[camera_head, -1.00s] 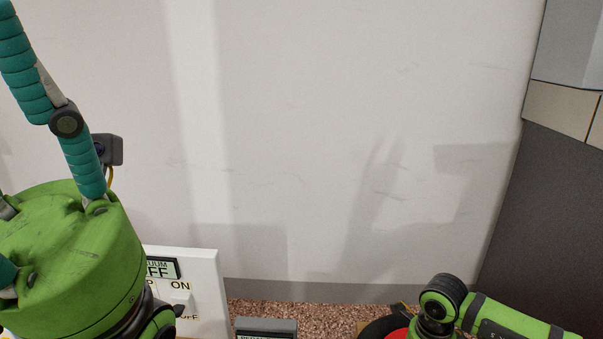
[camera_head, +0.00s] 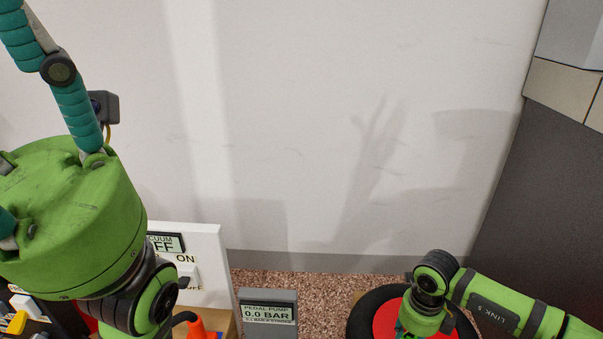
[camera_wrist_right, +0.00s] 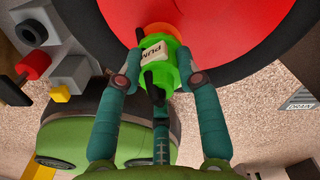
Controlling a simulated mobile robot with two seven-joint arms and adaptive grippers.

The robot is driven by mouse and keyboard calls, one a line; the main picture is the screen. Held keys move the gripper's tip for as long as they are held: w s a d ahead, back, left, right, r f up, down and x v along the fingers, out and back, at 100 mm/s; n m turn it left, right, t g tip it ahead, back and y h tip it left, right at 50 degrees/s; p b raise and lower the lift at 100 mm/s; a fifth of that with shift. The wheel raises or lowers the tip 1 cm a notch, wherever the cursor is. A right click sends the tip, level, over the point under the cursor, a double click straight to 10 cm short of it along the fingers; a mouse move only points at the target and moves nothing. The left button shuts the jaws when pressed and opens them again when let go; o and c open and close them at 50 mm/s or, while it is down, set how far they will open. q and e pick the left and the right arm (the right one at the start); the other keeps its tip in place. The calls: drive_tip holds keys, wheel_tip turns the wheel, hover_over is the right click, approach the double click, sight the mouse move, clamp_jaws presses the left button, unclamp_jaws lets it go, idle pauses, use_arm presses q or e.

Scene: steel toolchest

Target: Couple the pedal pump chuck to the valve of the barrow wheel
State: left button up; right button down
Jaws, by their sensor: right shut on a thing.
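The barrow wheel, a red disc with a black tyre, shows at the bottom right of the head view (camera_head: 388,319) and fills the top of the right wrist view (camera_wrist_right: 225,35). My right gripper (camera_wrist_right: 160,62) has its teal fingers closed around the bright green chuck (camera_wrist_right: 180,72), which has a white label reading "PUM". The chuck is close against an orange piece (camera_wrist_right: 158,29) at the red disc. The valve itself is hidden, so I cannot tell whether they are joined. The pedal pump display (camera_head: 268,313) reads 0.0 BAR. My left gripper (camera_head: 62,70) is raised with fingers spread, tips partly out of frame.
A pale wall and speckled floor (camera_head: 320,288) lie behind. A dark cabinet side (camera_head: 540,200) bounds the right.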

sight(412, 337)
drive_tip(key=shift+s+f, duration=0.15)
drive_tip(key=shift+f, duration=0.15)
drive_tip(key=c, duration=0.8)
unclamp_jaws()
drive_tip(key=shift+o, duration=0.2)
drive_tip(key=shift+r, duration=0.2)
drive_tip(key=shift+r+p, duration=0.2)
drive_tip(key=shift+p, duration=0.1)
wheel_tip(412, 337, up, 9)
drive_tip(key=p, duration=0.7)
drive_tip(key=shift+f, duration=0.15)
drive_tip(key=shift+f, duration=0.1)
